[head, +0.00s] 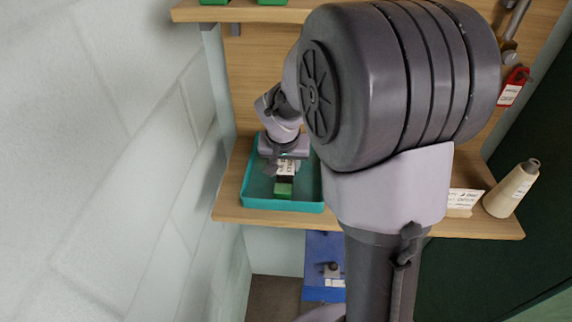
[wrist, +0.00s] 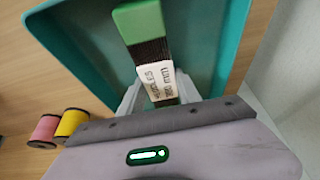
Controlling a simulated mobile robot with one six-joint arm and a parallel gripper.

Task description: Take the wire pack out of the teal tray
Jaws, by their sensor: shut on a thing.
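The teal tray (head: 255,187) sits on the wooden shelf at its left end, and its wall also shows in the wrist view (wrist: 75,45). The wire pack (head: 284,188) has a green end, a dark wire body and a white printed label; it also shows in the wrist view (wrist: 146,50). My gripper (head: 285,168) is over the tray, with its fingers (wrist: 158,98) shut on the wire pack around the labelled part. The green end points away from my gripper. I cannot tell whether the pack touches the tray floor.
A pink spool (wrist: 44,132) and a yellow spool (wrist: 72,124) are on the wood beside the tray. A cream cone (head: 512,189) and a white card (head: 463,198) are at the shelf's right. A red tag (head: 512,88) hangs above. A pale wall (head: 120,130) is close at left.

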